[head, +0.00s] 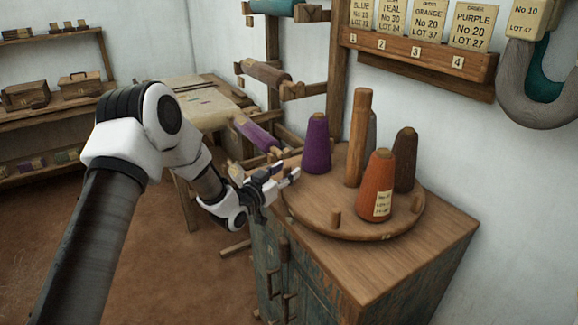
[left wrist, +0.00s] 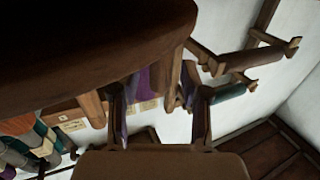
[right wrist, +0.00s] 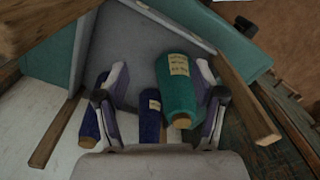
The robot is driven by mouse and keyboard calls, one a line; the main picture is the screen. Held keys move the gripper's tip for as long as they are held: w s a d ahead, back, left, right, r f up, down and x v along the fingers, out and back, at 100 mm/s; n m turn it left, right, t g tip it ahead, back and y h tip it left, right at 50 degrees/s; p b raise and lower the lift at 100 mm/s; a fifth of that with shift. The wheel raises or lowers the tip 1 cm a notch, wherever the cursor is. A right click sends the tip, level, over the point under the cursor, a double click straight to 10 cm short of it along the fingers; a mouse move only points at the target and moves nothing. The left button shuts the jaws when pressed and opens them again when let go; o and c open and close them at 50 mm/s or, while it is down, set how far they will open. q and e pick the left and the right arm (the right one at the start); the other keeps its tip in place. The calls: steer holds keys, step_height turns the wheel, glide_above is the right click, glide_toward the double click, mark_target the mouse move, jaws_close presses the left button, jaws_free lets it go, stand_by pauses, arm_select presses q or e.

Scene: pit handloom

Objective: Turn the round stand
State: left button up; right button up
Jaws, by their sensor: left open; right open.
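The round stand (head: 318,203) is a wooden disc with a central post (head: 357,140) and short pegs (head: 335,218). It bears a purple cone (head: 316,145), an orange cone (head: 378,190), a dark brown cone (head: 405,160) and a greyish cone mostly hidden behind the post. My left gripper (head: 288,174) is open at the stand's left edge, below the purple cone. In the left wrist view, a wooden peg (left wrist: 164,82) shows between the open fingers; I cannot tell whether they touch it. My right gripper (right wrist: 160,95) is outside the head view, open, facing a teal cone (right wrist: 177,88).
The stand sits on a worn green cabinet (head: 410,265) against the wall. A wooden card rack (head: 420,58) hangs above. Wooden loom frames (head: 300,90) stand behind the gripper. In the right wrist view, a dark blue cone (right wrist: 150,115) lies beside the teal one.

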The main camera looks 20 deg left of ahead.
arm_select(q)
steer(key=shift+w+d, duration=0.1)
steer(key=shift+w, duration=0.45)
steer(key=shift+s+r, duration=0.1)
jaws_close()
steer(key=shift+s, duration=0.15)
